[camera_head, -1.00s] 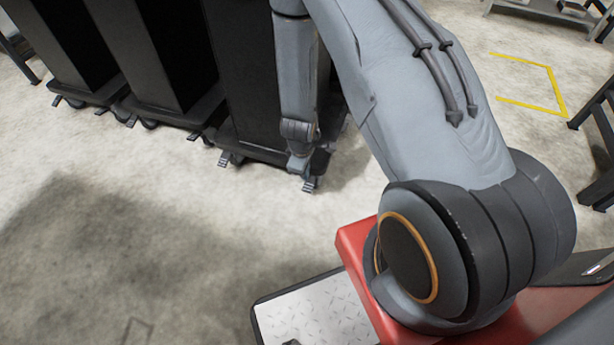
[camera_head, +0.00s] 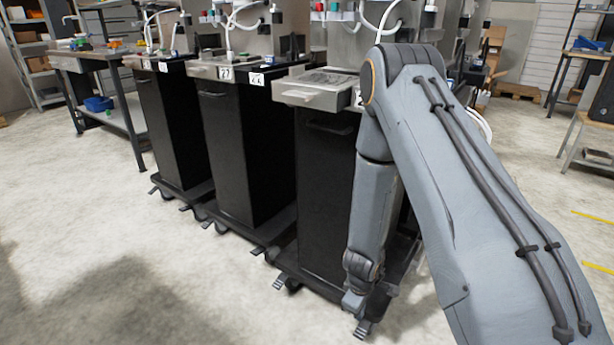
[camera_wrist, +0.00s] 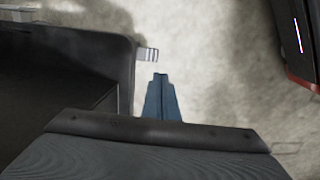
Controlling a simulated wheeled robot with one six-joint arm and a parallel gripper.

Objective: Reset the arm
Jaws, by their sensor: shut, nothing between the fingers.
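My arm reaches up and bends down in front of the third dispenser (camera_head: 325,190) in the head view. The lower arm hangs at that cabinet's front right, and its end is low, near the wheeled base. In the wrist view my gripper (camera_wrist: 160,80) has its two blue-grey fingertips together, pointing at the bare concrete floor. Nothing is between them. The fingers are too small to make out clearly in the head view.
Two more black dispensers (camera_head: 240,150) (camera_head: 165,125) stand to the left, with metal tops and hoses. A workbench (camera_head: 105,65) with a blue bin (camera_head: 98,104) is farther left. In the wrist view a dark base with a metal foot (camera_wrist: 147,54) is close left. Front-left floor is clear.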

